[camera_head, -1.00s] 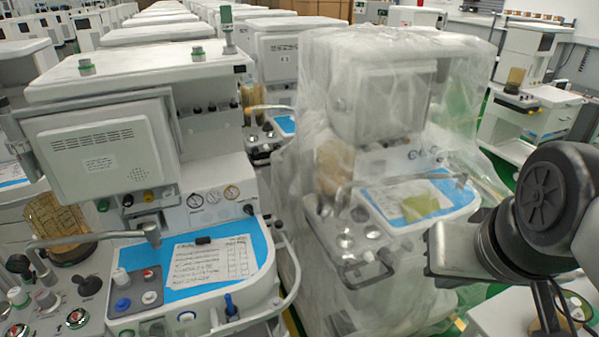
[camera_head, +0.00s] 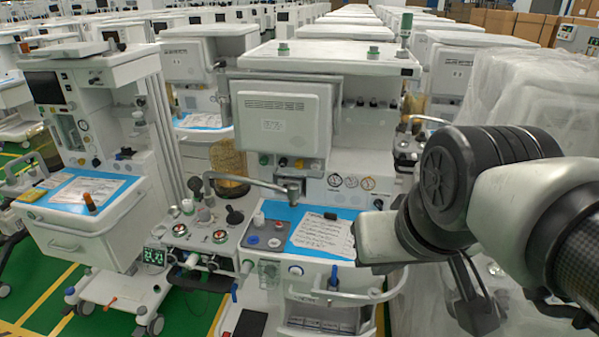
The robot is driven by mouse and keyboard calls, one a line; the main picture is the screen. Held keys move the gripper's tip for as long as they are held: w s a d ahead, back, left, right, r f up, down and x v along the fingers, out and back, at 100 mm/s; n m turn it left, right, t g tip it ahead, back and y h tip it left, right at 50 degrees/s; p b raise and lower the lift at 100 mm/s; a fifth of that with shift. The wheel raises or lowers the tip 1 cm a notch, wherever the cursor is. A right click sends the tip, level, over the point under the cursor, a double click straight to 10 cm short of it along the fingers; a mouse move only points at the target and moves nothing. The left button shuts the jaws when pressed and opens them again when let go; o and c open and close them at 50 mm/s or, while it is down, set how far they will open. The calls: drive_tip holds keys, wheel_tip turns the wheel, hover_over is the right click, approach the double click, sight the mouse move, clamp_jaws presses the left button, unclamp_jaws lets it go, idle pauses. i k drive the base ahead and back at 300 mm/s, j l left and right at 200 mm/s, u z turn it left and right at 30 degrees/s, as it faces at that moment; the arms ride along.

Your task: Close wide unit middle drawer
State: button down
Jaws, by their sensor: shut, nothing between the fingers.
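A wide white anaesthesia unit (camera_head: 345,66) stands in the middle of the head view. A blue mat and a written sheet lie on its worktop. Below the worktop, a front rail and a recessed section (camera_head: 322,316) show at the picture's bottom edge. I cannot make out the middle drawer or whether it is out; the lower front is cut off. My gripper (camera_head: 379,239), a pale grey block at the end of my arm, appears shut and empty. It overlaps the right side of the worktop in the picture; I cannot tell whether it touches.
A smaller cart (camera_head: 75,245) with a front drawer stands at the left. A plastic-covered unit (camera_head: 530,90) is at the right, partly behind my arm. Green floor (camera_head: 190,312) shows between the left cart and the middle unit. Rows of carts fill the back.

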sight(292, 308)
drive_tip(key=i+j+z, duration=0.15)
drive_tip(key=i, duration=0.3)
drive_tip(key=j+z, duration=0.7)
drive_tip(key=k+l+u, duration=0.1)
drive_tip(key=l+u, duration=0.2)
drive_tip(key=k+l+u, duration=0.1)
drive_tip(key=l+u, duration=0.2)
drive_tip(key=l, duration=0.2)
drive_tip(key=k+l+u, duration=0.3)
drive_tip(key=i+j, duration=0.15)
drive_tip(key=k+j+z, duration=0.5)
drive_tip(key=z, duration=0.2)
drive_tip(key=k+j+z, duration=0.2)
drive_tip(key=z, duration=0.15)
drive_tip(key=k+l, duration=0.05)
drive_tip(key=k, duration=0.05)
